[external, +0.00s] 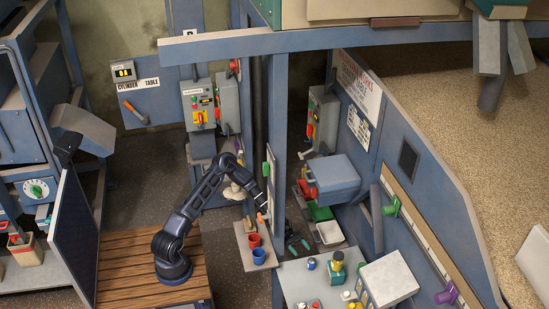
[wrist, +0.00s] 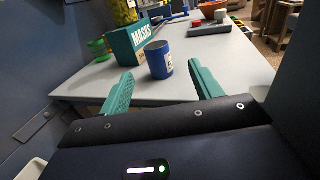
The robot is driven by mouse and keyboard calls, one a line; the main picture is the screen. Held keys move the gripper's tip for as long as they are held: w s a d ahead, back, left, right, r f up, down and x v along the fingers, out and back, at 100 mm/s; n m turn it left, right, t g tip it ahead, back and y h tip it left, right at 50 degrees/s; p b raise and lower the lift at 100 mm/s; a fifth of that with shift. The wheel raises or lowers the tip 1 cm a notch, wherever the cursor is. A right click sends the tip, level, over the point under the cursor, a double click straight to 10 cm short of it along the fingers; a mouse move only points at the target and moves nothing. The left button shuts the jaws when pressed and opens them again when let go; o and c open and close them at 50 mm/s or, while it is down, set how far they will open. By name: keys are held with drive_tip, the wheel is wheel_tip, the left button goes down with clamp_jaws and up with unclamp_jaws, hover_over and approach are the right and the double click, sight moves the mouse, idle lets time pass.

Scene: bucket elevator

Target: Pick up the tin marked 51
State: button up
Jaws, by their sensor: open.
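A blue tin (wrist: 158,63) stands upright on a pale grey table (wrist: 225,62). My gripper (wrist: 161,72) has teal fingers spread wide and empty. In the wrist view the tin appears between the two fingertips, a little beyond them. In the external view a small blue tin (external: 311,263) is at the table's far edge, with the teal fingers (external: 298,246) just behind it.
A teal MASKS box (wrist: 131,46) stands close left of the tin. A green tin (wrist: 98,49) and a yellow container (wrist: 124,12) are behind. An orange bowl (wrist: 212,9) is at the back right. A blue post (external: 278,180) stands beside my arm.

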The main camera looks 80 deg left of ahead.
sight(310, 259)
drive_tip(key=x, duration=0.5)
drive_tip(key=shift+d+f, duration=0.1)
drive_tip(key=shift+w+x, duration=0.15)
drive_tip(key=shift+x, duration=1.25)
drive_tip(key=shift+w+x, duration=0.15)
drive_tip(key=shift+x, duration=1.3)
drive_tip(key=shift+f, duration=0.1)
drive_tip(key=shift+c, duration=0.2)
drive_tip(key=c, duration=1)
